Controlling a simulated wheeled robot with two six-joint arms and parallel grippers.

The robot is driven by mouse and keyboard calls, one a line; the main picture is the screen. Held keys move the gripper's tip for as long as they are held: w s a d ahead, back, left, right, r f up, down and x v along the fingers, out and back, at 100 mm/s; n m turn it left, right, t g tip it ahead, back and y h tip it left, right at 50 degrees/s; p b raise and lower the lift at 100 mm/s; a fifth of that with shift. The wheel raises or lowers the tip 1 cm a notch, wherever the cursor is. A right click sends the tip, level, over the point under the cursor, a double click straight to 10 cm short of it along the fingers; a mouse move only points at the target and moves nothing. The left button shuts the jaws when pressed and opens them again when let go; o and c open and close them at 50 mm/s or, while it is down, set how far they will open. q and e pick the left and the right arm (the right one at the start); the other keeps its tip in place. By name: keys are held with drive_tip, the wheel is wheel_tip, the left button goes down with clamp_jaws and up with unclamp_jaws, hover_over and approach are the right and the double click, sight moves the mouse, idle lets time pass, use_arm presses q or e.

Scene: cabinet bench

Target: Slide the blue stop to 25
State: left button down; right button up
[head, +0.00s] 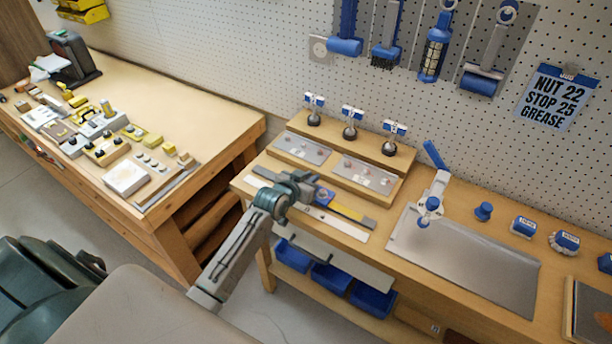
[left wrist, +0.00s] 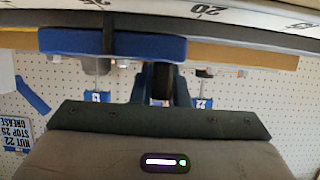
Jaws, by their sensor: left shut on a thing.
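The blue stop (head: 325,197) sits on a long slide with a yellow section and a pale scale strip (head: 335,222), near the front edge of the workbench. My left gripper (head: 302,187) is at the stop, shut on it, and hides part of it in the head view. In the left wrist view the blue stop (left wrist: 110,46) is a wide block just beyond the gripper (left wrist: 165,82). A dark upright line crosses above the block. The scale mark 20 (left wrist: 210,11) shows to its right. The exact reading at the stop cannot be told.
A wall card (head: 555,100) reads NUT 22, STOP 25, GREASE. A metal plate (head: 480,270) with a white and blue clamp (head: 432,200) lies to the right. A stepped wooden stand (head: 360,150) is behind.

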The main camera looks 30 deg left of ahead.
use_arm(q)
drive_tip(key=shift+d, duration=0.1)
drive_tip(key=c, duration=1.4)
unclamp_jaws()
use_arm(e)
drive_tip(key=shift+s+d, duration=0.4)
drive_tip(key=shift+d, duration=0.2)
use_arm(q)
drive_tip(key=shift+s, duration=0.1)
drive_tip(key=shift+s, duration=0.3)
drive_tip(key=b+v, duration=0.2)
drive_tip(key=v, duration=0.7)
drive_tip(key=shift+s+r, duration=0.1)
drive_tip(key=shift+s, duration=0.05)
drive_tip(key=shift+s+r, duration=0.2)
drive_tip(key=shift+s, duration=0.1)
use_arm(e)
drive_tip(key=shift+w+a+f, duration=0.1)
drive_tip(key=shift+a+f, duration=0.1)
drive_tip(key=shift+f, duration=0.45)
drive_tip(key=shift+w+a+f, duration=0.1)
drive_tip(key=shift+a+f, duration=0.1)
drive_tip(key=shift+f, duration=0.4)
